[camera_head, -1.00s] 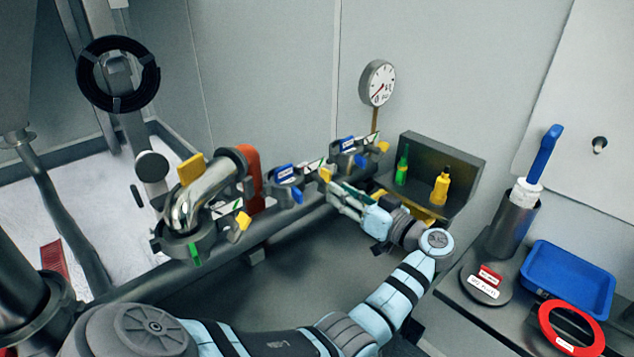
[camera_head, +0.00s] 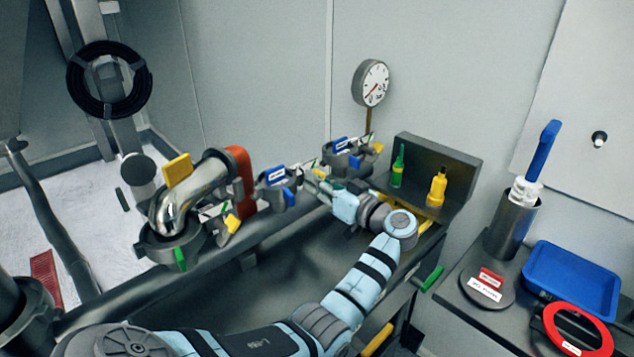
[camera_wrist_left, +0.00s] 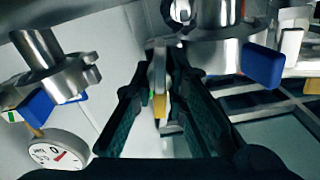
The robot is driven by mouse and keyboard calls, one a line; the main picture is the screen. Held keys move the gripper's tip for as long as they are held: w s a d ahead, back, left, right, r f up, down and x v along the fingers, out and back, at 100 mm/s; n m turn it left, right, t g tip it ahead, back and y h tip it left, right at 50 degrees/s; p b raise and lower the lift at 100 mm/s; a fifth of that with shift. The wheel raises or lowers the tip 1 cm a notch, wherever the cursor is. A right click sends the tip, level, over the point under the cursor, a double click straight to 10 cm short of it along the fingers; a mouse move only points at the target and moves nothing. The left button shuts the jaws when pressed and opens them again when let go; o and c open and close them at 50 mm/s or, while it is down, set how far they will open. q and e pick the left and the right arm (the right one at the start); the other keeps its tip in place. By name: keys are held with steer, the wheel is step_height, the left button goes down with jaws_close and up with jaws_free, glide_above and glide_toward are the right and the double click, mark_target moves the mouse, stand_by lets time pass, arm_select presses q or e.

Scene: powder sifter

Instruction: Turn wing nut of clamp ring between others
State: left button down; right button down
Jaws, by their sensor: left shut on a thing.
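The middle clamp ring (camera_head: 270,196) sits in a row on the dark pipe, between a far clamp ring (camera_head: 342,160) and a near clamp ring (camera_head: 160,243). A blue tab (camera_head: 291,198) marks it. My left gripper (camera_head: 312,184) is at its right side. In the left wrist view, the gripper's fingers (camera_wrist_left: 158,97) are closed around a narrow metal piece with a yellow tip, the wing nut (camera_wrist_left: 158,70), beside the middle ring (camera_wrist_left: 212,52). The far ring (camera_wrist_left: 68,78) is at left there. The contact is partly hidden by the fingers. My right gripper is out of view.
A bent metal elbow (camera_head: 190,192) rises from the near ring. A gauge (camera_head: 372,82) stands behind the far ring. A dark open box (camera_head: 455,165) with green and yellow bottles is behind my left arm. A blue tray (camera_head: 570,285) is on the right table.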

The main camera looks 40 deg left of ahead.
arm_select(q)
steer(key=shift+n, duration=0.3)
steer(key=shift+n+p, duration=0.7)
steer(key=shift+n, duration=0.2)
steer(key=n, duration=0.2)
steer(key=shift+n+p, duration=0.3)
steer(key=shift+n, duration=0.1)
steer(key=n, duration=0.2)
steer(key=shift+s+f+n, duration=0.1)
steer(key=shift+n, duration=1.7)
steer(key=c, duration=1.7)
jaws_free()
